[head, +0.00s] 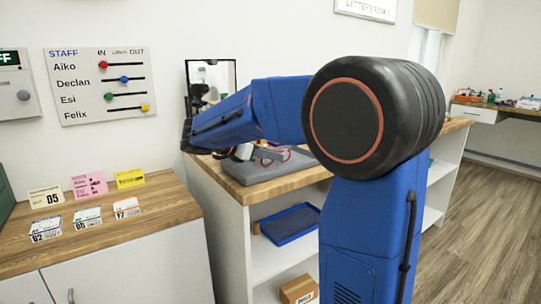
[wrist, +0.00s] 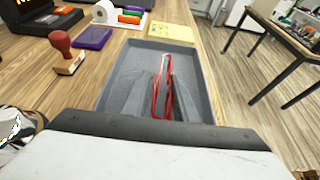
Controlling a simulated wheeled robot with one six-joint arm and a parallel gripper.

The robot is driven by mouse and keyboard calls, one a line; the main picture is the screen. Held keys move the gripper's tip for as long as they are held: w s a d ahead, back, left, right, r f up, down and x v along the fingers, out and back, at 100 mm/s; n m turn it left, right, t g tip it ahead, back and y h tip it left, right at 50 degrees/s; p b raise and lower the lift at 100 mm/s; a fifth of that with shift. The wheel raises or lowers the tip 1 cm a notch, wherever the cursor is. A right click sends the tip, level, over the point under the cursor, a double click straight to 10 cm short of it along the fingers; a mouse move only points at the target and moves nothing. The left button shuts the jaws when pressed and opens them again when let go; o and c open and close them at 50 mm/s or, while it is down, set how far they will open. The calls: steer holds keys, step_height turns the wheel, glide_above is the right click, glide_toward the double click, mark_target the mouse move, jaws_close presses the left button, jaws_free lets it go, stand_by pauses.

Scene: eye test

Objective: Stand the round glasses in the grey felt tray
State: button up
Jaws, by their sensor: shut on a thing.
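The grey felt tray (wrist: 110,85) lies on the wooden counter top; its near part is hidden by my gripper's body in the wrist view. My gripper (wrist: 160,92) is over the tray and shut on a pair of red-rimmed glasses (wrist: 163,104). The glasses show nearly edge-on, so I cannot tell the lens shape, or whether they touch the tray floor. In the head view the tray (head: 243,177) lies under my gripper (head: 238,152), and red bits of the glasses (head: 287,155) show just above it, partly hidden by my arm.
In the wrist view a red-handled stamp (wrist: 60,42), a purple pad (wrist: 92,38) and a yellow note (wrist: 172,32) lie left of and beyond the tray. A mirror (head: 212,73) stands at the counter's back. A blue tray (head: 289,223) is on the shelf below.

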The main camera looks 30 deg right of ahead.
steer(key=shift+f, duration=0.1)
steer(key=o, duration=1)
steer(key=shift+o, duration=0.2)
steer(key=shift+a+r, duration=0.2)
steer(key=shift+r, duration=0.05)
steer(key=v, duration=1.1)
steer(key=shift+a, duration=0.3)
